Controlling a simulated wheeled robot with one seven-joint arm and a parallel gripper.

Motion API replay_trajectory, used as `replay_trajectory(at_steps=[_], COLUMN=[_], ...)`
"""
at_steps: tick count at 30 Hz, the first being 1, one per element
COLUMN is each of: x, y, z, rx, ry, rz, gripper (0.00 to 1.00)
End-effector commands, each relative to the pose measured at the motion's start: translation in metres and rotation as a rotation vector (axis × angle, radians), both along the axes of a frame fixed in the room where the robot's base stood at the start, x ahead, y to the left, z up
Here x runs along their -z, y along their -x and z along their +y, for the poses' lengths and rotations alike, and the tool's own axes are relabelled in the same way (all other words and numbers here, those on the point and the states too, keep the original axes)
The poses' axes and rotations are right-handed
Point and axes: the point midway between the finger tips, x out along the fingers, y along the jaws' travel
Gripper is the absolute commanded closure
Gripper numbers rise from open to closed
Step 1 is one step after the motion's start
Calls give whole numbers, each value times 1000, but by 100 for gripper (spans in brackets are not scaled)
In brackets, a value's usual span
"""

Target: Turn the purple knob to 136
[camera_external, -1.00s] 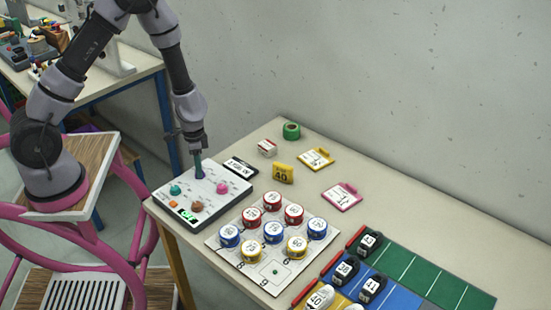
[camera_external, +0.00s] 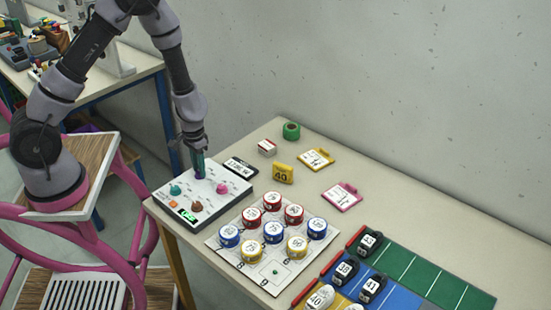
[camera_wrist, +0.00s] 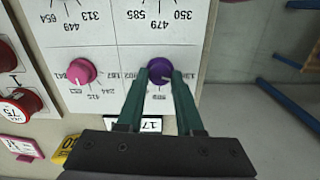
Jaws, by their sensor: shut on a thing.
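The purple knob (camera_wrist: 158,68) sits on the white control panel (camera_wrist: 130,30) between the two green fingers of my gripper (camera_wrist: 160,78), which are shut on it. Its pale pointer mark points toward the lower right in the wrist view. Printed numbers ring its dial, partly hidden by the fingers. In the external view my gripper (camera_external: 199,164) reaches down onto the back of the panel (camera_external: 226,200). A green lit display (camera_external: 187,215) is at the panel's front corner; its digits are too small to read.
A pink knob (camera_wrist: 80,71) is beside the purple one. Teal (camera_external: 175,190), orange (camera_external: 173,204) and brown (camera_external: 197,207) controls are on the same panel. A black-framed label (camera_external: 240,167) lies behind it. A board of numbered round tins (camera_external: 273,232) stands to the right.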

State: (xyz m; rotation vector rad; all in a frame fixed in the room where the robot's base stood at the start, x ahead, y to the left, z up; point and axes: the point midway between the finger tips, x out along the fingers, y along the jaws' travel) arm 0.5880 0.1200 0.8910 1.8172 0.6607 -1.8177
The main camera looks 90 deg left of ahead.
Motion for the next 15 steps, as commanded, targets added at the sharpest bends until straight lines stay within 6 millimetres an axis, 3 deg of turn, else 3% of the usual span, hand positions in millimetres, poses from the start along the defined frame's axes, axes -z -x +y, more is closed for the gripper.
replay_trajectory(at_steps=[15], x=[0], y=[0], z=[0], rx=[-31], ry=[-1], rz=[-1], gripper=[100])
